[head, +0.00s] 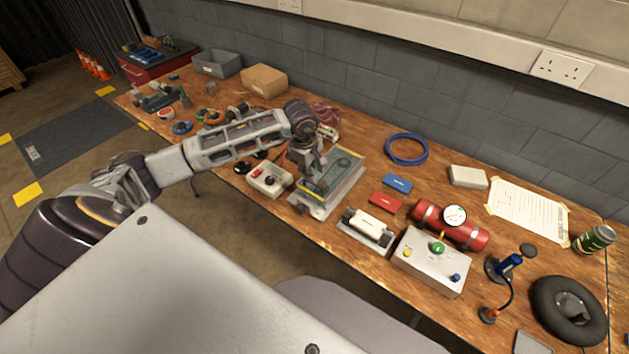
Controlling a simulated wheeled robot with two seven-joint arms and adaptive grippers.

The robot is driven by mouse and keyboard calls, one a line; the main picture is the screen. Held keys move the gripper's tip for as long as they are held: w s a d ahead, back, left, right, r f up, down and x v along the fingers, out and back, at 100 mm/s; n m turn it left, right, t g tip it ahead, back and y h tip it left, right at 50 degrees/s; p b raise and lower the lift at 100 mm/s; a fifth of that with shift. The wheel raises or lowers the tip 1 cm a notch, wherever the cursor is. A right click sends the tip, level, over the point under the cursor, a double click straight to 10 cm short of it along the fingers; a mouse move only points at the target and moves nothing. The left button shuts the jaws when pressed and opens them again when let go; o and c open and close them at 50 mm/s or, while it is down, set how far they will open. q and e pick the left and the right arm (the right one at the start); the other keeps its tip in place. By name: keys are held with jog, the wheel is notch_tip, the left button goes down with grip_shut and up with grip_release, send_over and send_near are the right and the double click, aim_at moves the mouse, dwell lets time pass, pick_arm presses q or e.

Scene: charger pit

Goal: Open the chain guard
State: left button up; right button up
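What looks like the chain guard (345,165) is a dark grey-green cover with yellow edging on a light metal base (322,208). It sits near the front edge of the workbench, in the middle of the head view, and looks closed. My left gripper (308,170) points down at the left side of the cover, at or just above it. It hides part of that side. I cannot tell whether it touches the cover, or whether its fingers are open or shut. My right gripper is not in view.
A control box (270,179) stands close left of the guard. Right of it are a white-topped device (368,228), a button box (433,260) and a red cylinder with gauge (450,223). A blue cable coil (407,149) lies behind. Bench (455,150) is bare near the wall.

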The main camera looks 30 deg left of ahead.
aim_at(315, 185)
pick_arm(q)
jog(key=shift+w+d+f+p, duration=0.15)
jog(key=shift+w+f, duration=0.1)
jog(key=shift+f, duration=1)
jog(key=shift+w+a+f+p, duration=0.1)
jog(key=shift+w+f+p, duration=0.1)
jog(key=shift+f, duration=1.05)
jog(key=shift+w+d+f+p, duration=0.1)
jog(key=shift+w+f, duration=0.15)
jog(key=shift+f, duration=1)
grip_shut()
